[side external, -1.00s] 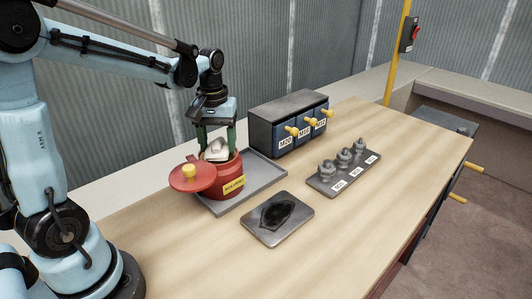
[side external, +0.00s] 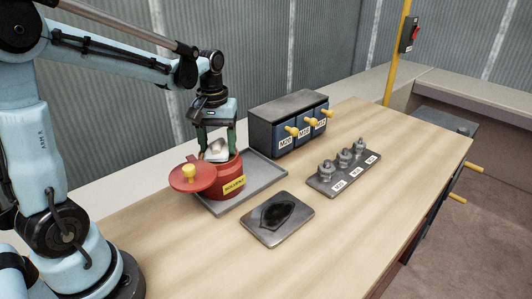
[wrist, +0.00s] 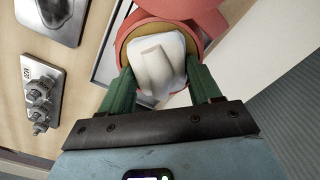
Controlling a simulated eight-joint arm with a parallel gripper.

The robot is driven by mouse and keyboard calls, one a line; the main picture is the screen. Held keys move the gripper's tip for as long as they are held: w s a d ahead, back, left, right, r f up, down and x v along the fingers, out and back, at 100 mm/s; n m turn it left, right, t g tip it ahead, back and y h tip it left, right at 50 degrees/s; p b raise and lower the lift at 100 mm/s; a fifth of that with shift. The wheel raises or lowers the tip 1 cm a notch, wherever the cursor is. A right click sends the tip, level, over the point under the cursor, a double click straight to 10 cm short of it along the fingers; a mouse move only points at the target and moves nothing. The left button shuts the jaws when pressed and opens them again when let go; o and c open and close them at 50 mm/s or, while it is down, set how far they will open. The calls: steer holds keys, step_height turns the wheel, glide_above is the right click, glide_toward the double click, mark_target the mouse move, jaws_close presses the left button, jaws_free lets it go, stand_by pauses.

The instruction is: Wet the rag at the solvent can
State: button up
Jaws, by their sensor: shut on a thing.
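The red solvent can (side external: 228,183) with a yellow SOLVENT label stands on a grey tray (side external: 262,178). Its red lid (side external: 192,178) with a yellow knob sits tilted out to the left, leaving the mouth open. My gripper (side external: 217,148) points down over the can and is shut on the white rag (side external: 217,150). The rag is at the can's mouth, and its lower end is hidden by the rim. In the wrist view the rag (wrist: 157,65) lies between the green fingers, in front of the can's opening. I cannot tell whether it touches liquid.
A cabinet (side external: 280,112) with blue, yellow-knobbed drawers stands behind the tray. A plate with several metal fittings (side external: 343,160) is to the right. A grey plate with a dark patch (side external: 278,213) lies in front. The bench's right part is clear.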

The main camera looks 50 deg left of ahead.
mark_target(218, 141)
steer(key=shift+r, duration=3.5)
